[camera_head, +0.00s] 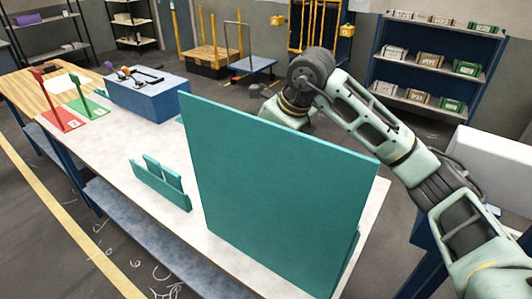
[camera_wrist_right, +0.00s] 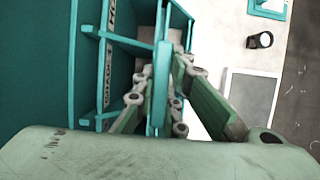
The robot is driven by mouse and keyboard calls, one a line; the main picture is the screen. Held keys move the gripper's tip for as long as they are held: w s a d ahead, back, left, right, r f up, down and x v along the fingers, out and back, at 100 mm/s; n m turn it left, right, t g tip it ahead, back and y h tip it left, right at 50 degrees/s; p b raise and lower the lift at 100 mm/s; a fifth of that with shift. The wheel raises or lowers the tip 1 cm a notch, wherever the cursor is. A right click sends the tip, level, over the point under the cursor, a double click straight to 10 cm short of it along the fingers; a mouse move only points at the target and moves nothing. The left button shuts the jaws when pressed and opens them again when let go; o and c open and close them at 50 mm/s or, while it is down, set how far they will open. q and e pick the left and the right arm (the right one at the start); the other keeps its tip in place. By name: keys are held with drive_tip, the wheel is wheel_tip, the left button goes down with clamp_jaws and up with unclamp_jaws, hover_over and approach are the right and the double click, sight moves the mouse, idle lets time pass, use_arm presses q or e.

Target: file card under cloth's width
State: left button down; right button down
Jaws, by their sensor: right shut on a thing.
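In the right wrist view, the fingers of my right gripper (camera_wrist_right: 158,95) are shut on a narrow teal card (camera_wrist_right: 162,60), seen nearly edge-on. The card is beside a teal rack (camera_wrist_right: 90,30) with crossing dividers and a pale strip of dark lettering (camera_wrist_right: 107,60), only partly legible. Whether the card is inside a compartment or just above it I cannot tell. In the head view, a large upright teal panel (camera_head: 275,185) hides my right gripper and the card. My left gripper is in neither view. I cannot make out a cloth.
A low teal holder with upright pieces (camera_head: 160,188) stands left of the panel on the pale table (camera_head: 125,165). Red (camera_head: 62,118) and green (camera_head: 88,106) stands and a blue box (camera_head: 148,95) are farther back. A dark cylinder (camera_wrist_right: 259,40) and grey plate (camera_wrist_right: 250,98) lie right of my gripper.

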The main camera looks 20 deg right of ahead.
sight(266, 168)
drive_tip(key=shift+f, duration=0.1)
idle(0.3)
drive_tip(key=shift+f+b, duration=2.05)
drive_tip(key=shift+f, duration=0.25)
drive_tip(key=c, duration=1.7)
unclamp_jaws()
drive_tip(key=shift+r, duration=0.15)
drive_tip(key=v, duration=1.2)
